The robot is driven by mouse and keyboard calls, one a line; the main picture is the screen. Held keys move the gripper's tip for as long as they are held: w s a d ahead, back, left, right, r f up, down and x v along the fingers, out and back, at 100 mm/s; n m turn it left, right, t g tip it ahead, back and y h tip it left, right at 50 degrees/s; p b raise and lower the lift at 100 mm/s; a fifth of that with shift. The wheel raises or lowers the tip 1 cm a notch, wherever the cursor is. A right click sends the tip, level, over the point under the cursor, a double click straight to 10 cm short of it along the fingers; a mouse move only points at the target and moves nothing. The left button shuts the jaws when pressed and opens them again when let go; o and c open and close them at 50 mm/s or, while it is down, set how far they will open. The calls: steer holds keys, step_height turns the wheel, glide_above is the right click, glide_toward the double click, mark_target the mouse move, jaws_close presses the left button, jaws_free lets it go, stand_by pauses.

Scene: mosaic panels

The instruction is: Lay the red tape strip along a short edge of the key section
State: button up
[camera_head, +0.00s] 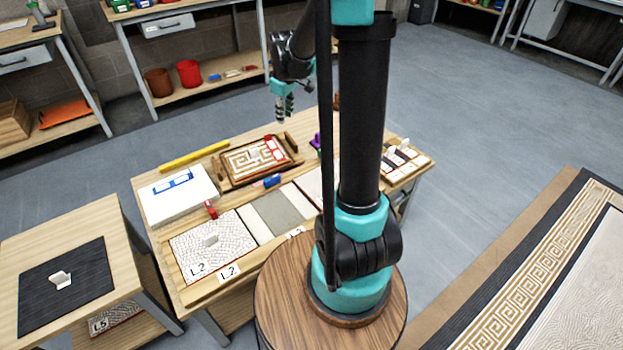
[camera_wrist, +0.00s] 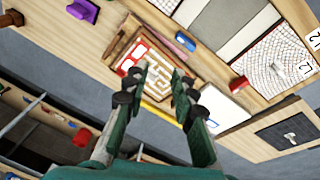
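The key section (camera_head: 240,162), a tan and white maze-patterned panel, lies in a wooden frame at the back middle of the table; it also shows in the wrist view (camera_wrist: 163,80). A red piece with white patches (camera_head: 274,149) lies at its right end; in the wrist view this piece (camera_wrist: 133,52) is at the left end. I cannot tell whether it is the red tape strip. A small red object (camera_head: 211,209) stands near the textured L2 panel and shows in the wrist view (camera_wrist: 238,84). My gripper (camera_head: 284,119) hangs above and behind the frame, open and empty, its fingers (camera_wrist: 160,78) apart.
A white block with blue-edged labels (camera_head: 175,200) and a yellow bar (camera_head: 195,156) are left of the frame. A blue object (camera_head: 272,181) lies in front. Purple object (camera_head: 316,141) and a small tray (camera_head: 417,160) are right. A side table with a black mat (camera_head: 85,285) stands left.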

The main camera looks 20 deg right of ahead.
steer(key=s+f+m, duration=0.3)
steer(key=s+m, duration=0.1)
steer(key=s, duration=0.9)
steer(key=s+d+f+m+t, duration=0.1)
steer(key=s+m, duration=0.3)
steer(key=s, duration=0.9)
steer(key=shift+f+t, duration=0.3)
steer(key=shift+f, duration=0.6)
steer(key=shift+d, duration=0.1)
